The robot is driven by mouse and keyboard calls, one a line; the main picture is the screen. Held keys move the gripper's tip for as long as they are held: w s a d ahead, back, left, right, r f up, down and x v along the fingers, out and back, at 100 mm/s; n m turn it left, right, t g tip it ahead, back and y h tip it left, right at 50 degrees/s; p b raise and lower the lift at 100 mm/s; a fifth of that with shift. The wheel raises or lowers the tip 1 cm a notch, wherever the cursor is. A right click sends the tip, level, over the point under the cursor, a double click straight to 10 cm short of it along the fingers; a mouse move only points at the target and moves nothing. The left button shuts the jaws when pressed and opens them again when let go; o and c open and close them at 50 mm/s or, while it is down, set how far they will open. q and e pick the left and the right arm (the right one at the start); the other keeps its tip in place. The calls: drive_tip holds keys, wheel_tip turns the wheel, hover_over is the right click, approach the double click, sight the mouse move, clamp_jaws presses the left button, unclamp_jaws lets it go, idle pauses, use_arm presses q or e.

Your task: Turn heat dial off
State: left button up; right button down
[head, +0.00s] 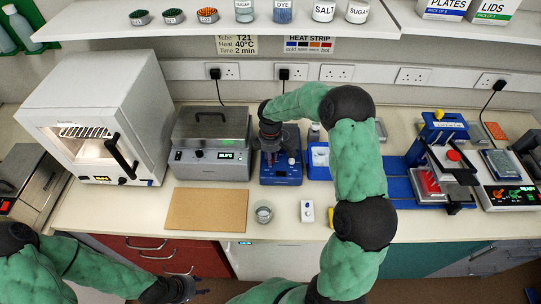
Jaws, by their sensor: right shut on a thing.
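A grey heating unit (182,165) with a raised lid-like top stands at the back left. Its front has a small dark dial (199,153) and a lit green display (227,155). My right gripper (269,142) points down over the left part of a blue bench device (280,176), to the right of the heating unit and apart from its dial. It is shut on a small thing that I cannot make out. My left gripper (182,289) is low at the front, below the bench edge; its fingers are too dark to read.
A white oven (97,95) stands at left. A blue press (436,135) stands at right. My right arm crosses the middle of the bench.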

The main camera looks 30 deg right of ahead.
drive_tip(key=shift+n, duration=0.6)
drive_tip(key=c, duration=1.1)
unclamp_jaws()
drive_tip(key=shift+o, duration=0.2)
drive_tip(key=shift+r, duration=0.1)
wheel_tip(320, 180, up, 12)
